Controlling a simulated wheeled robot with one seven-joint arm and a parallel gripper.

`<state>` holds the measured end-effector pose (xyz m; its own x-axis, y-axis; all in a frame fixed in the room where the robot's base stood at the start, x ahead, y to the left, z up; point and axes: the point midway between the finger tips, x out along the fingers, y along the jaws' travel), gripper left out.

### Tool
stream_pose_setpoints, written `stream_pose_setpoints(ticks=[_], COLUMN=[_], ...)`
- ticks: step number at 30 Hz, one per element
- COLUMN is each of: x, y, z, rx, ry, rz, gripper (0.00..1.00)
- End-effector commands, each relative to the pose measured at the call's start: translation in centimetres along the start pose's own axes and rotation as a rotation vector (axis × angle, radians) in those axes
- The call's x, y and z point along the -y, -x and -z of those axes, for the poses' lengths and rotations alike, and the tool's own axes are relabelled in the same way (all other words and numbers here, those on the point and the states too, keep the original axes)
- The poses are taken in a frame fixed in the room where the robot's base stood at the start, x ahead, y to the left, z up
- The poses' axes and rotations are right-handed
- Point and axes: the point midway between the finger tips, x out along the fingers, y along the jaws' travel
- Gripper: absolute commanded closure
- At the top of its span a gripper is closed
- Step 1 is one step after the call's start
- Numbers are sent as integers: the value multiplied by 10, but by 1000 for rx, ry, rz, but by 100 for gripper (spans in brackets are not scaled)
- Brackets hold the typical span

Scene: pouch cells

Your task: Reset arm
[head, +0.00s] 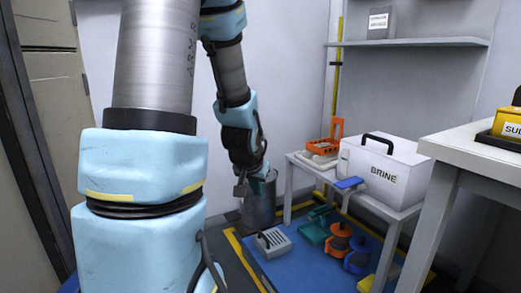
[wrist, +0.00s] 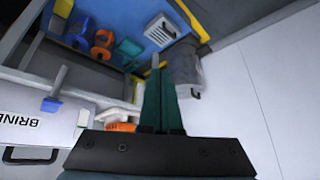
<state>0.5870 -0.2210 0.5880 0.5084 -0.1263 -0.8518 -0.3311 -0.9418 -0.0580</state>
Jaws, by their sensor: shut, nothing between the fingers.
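My arm reaches forward and down in the head view. My gripper (head: 269,177) hangs at its end, left of the white table and in front of and above a grey metal bin (head: 258,210). In the wrist view my gripper (wrist: 161,68) shows two teal fingers pressed together, with nothing held between them. The bin (wrist: 186,72) shows just right of the fingers in that view. I cannot tell from these views how far the fingertips are from the bin.
A white BRINE box (head: 385,172) with a black handle and a blue tap (head: 350,183) stands on a low white table (head: 299,180), beside an orange rack (head: 325,143). A blue floor mat (head: 300,267) holds a grey vented box (head: 273,243) and several coloured items. A taller bench (head: 460,150) is at right.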

Motion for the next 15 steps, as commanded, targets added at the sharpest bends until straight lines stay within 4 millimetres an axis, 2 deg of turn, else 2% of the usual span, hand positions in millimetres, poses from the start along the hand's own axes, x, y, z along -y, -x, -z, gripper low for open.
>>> stream_pose_setpoints(ticks=[3, 10, 11, 12, 15], x=[13, 14, 13, 14, 15], y=[28, 79, 88, 99, 115], z=[-43, -113, -115, -105, -94], rx=[154, 403, 421, 416, 416], ry=[93, 248, 258, 252, 250], rz=[26, 25, 22, 22, 22], gripper=[100, 100, 100, 100, 100])
